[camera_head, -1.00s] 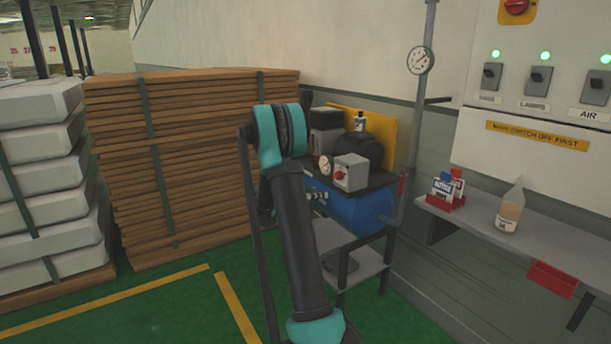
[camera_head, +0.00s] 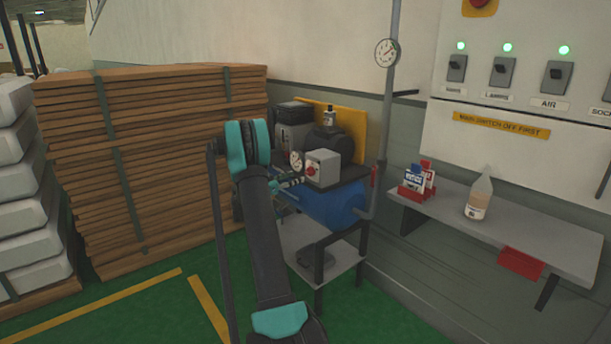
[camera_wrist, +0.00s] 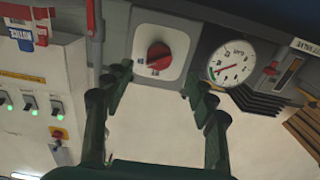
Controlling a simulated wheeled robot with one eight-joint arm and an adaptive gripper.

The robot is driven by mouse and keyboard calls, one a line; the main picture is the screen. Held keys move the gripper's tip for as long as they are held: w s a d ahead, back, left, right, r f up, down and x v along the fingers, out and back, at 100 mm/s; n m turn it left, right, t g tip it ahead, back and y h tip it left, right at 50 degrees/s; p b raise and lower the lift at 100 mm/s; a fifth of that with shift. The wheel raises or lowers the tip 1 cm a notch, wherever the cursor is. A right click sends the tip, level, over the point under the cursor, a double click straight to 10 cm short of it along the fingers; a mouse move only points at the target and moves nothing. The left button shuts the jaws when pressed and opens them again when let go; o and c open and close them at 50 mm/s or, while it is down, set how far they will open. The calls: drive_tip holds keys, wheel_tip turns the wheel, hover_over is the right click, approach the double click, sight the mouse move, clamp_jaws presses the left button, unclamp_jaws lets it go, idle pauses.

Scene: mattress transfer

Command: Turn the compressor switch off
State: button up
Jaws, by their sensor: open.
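The compressor switch is a red rotary knob (camera_wrist: 159,57) on a pale square box, seen up close in the wrist view. In the head view its grey box (camera_head: 325,165) is mounted at the front of the compressor, above the blue tank (camera_head: 333,205). My gripper (camera_wrist: 160,82) is open, its dark green fingers spread on either side of the knob's place in the picture, with nothing between them. In the head view my gripper (camera_head: 289,183) is small and partly hidden by my arm, just left of the switch box. I cannot tell whether the fingertips touch the box.
A round gauge (camera_wrist: 231,63) sits right beside the switch in the wrist view. A riser pipe (camera_head: 386,120) stands right of the compressor. Stacked boards (camera_head: 170,160) stand at left.

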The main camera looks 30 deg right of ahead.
sight(307, 173)
drive_tip(key=d, duration=0.7)
drive_tip(key=shift+w, duration=0.2)
drive_tip(key=shift+c, duration=0.5)
drive_tip(key=c, duration=1.1)
drive_tip(key=shift+o, duration=0.2)
drive_tip(key=shift+n, duration=0.4)
drive_tip(key=n, duration=0.5)
drive_tip(key=shift+n, duration=0.3)
drive_tip(key=n, duration=0.5)
drive_tip(key=shift+s, duration=0.1)
drive_tip(key=shift+n, duration=0.3)
